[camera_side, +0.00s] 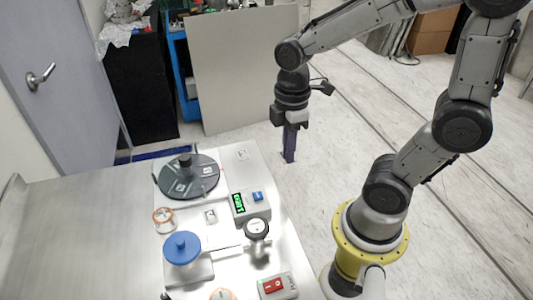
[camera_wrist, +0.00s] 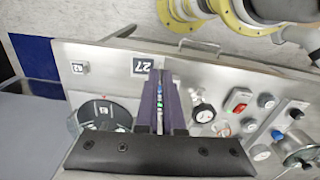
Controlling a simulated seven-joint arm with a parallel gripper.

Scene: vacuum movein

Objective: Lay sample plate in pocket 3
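My gripper (camera_side: 289,145), with purple fingers, points down in the air past the right back corner of the bench panel. The wrist view shows its two fingers (camera_wrist: 161,105) with a narrow gap. A blue button and a green display show through the gap, and nothing is held. A dark round disc (camera_side: 203,185) with a central knob and small pale marks lies on the panel; part of it shows in the wrist view (camera_wrist: 97,108). I cannot read its pocket numbers. No sample plate can be made out for certain; a small pale square (camera_side: 210,216) lies in front of the disc.
A display box (camera_side: 239,204), a round gauge (camera_side: 256,228), a red switch box (camera_side: 272,286) and a blue-topped knob (camera_side: 181,246) stand on the panel. An orange-rimmed ring (camera_side: 163,221) lies at its left. The metal table (camera_side: 80,240) is clear to the left.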

